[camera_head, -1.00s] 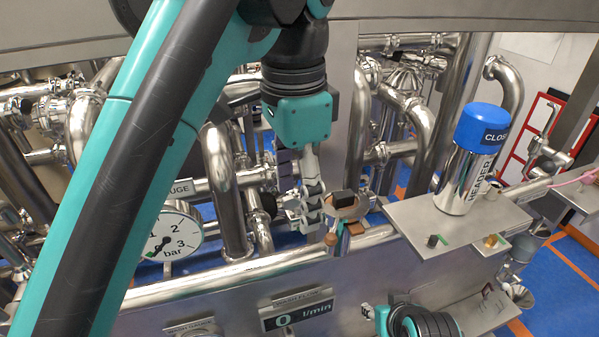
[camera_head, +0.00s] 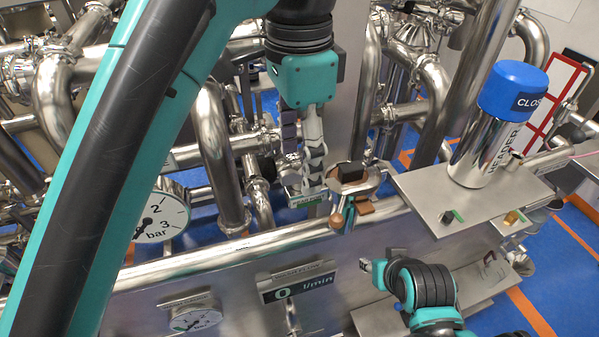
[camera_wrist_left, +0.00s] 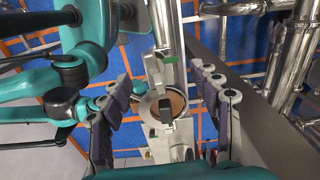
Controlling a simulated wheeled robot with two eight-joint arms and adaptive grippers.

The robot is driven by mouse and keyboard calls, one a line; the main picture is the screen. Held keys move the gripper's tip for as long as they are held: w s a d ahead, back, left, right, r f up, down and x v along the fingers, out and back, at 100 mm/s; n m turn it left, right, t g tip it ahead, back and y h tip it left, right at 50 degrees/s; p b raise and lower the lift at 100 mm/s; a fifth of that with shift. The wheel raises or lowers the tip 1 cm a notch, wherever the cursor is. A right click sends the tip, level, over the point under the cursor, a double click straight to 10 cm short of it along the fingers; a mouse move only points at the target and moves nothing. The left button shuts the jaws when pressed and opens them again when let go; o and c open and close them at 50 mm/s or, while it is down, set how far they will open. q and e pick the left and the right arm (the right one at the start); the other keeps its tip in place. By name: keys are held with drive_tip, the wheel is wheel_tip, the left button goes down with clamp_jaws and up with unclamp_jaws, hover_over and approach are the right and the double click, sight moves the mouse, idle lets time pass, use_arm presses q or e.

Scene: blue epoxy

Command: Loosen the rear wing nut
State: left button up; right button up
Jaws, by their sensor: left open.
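My left gripper (camera_head: 304,180) points down, its fingers apart, just left of a round metal fitting (camera_head: 372,184) with a brown top and a black block (camera_head: 350,173). A copper ball (camera_head: 336,221) hangs at its front. In the left wrist view the brown disc (camera_wrist_left: 178,103) and black block (camera_wrist_left: 166,109) lie between the open fingers (camera_wrist_left: 165,85). A pale metal piece with a green patch (camera_wrist_left: 169,62) lies beyond them. I cannot make out with certainty which part is the rear wing nut. My right gripper (camera_head: 372,266) is low at the front, its jaw gap unclear.
A steel shelf (camera_head: 420,195) on the right bears a blue-capped cylinder (camera_head: 485,150) and two small knobs. A gauge (camera_head: 160,217) stands left, and a flow display (camera_head: 298,286) is on the front panel. Steel pipes (camera_head: 215,150) crowd behind the gripper.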

use_arm(q)
drive_tip(key=shift+s+f, duration=0.1)
drive_tip(key=shift+s, duration=0.25)
use_arm(e)
drive_tip(key=shift+s, duration=0.3)
use_arm(q)
drive_tip(key=shift+w, duration=0.3)
use_arm(e)
drive_tip(key=shift+w+r, duration=0.1)
drive_tip(key=shift+w, duration=0.1)
use_arm(q)
drive_tip(key=shift+s, duration=0.15)
use_arm(e)
drive_tip(key=shift+s, duration=0.15)
